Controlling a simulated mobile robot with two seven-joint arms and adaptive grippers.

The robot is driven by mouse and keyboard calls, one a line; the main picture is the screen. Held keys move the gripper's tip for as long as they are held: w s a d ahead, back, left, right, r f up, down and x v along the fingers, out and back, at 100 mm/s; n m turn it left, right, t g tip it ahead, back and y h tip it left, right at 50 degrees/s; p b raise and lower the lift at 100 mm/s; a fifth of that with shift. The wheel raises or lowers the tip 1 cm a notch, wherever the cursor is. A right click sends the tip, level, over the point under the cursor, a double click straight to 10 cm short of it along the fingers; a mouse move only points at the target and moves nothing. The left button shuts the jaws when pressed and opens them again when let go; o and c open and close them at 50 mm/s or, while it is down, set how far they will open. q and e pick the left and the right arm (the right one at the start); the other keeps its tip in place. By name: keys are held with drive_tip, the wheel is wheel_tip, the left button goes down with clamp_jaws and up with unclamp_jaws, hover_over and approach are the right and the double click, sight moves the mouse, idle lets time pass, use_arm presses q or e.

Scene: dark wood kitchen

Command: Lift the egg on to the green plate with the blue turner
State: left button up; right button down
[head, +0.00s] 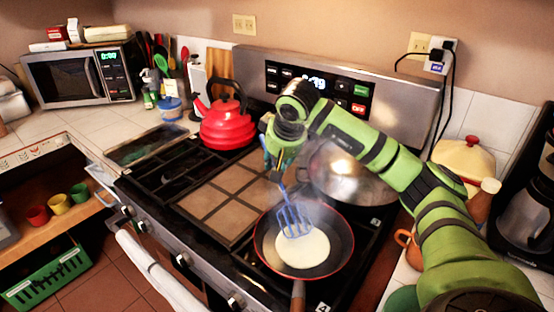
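The egg (308,252) is a flat white round in the dark red-rimmed frying pan (340,235) on the front right of the stove. The blue turner (293,218) slants down into the pan, its slotted head overlapping the far part of the egg; I cannot tell whether it is under, on or above the egg. My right gripper (277,170) is shut on the turner's handle, above the stove. A rounded green edge (402,298) at the bottom right may be the green plate; my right arm covers much of it. My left gripper is out of view.
A large metal lid or pan (345,172) sits behind the frying pan. A red kettle (228,122) stands at the back left burner. The pan's wooden handle (298,295) points toward the front. An orange mug (410,248) and a cream pot (464,160) stand at the right.

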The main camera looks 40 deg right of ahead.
sight(284, 185)
drive_tip(key=shift+s+f+b, duration=0.1)
drive_tip(key=shift+f+b, duration=0.4)
drive_tip(key=shift+f, duration=0.25)
drive_tip(key=shift+s+a+b, duration=0.25)
drive_tip(key=shift+s+b, duration=0.25)
drive_tip(key=shift+s, duration=0.6)
drive_tip(key=shift+s+a+b, duration=0.25)
drive_tip(key=shift+s+b, duration=0.35)
drive_tip(key=shift+s, duration=0.3)
drive_tip(key=shift+s+a+r, duration=0.1)
drive_tip(key=shift+s+a, duration=0.05)
drive_tip(key=shift+s, duration=0.55)
drive_tip(key=shift+r+p, duration=0.4)
drive_tip(key=shift+r, duration=0.15)
wheel_tip(284, 185, up, 8)
drive_tip(key=w+p, duration=0.1)
drive_tip(key=p, duration=0.7)
drive_tip(key=shift+r, duration=0.15)
drive_tip(key=shift+w, duration=0.1)
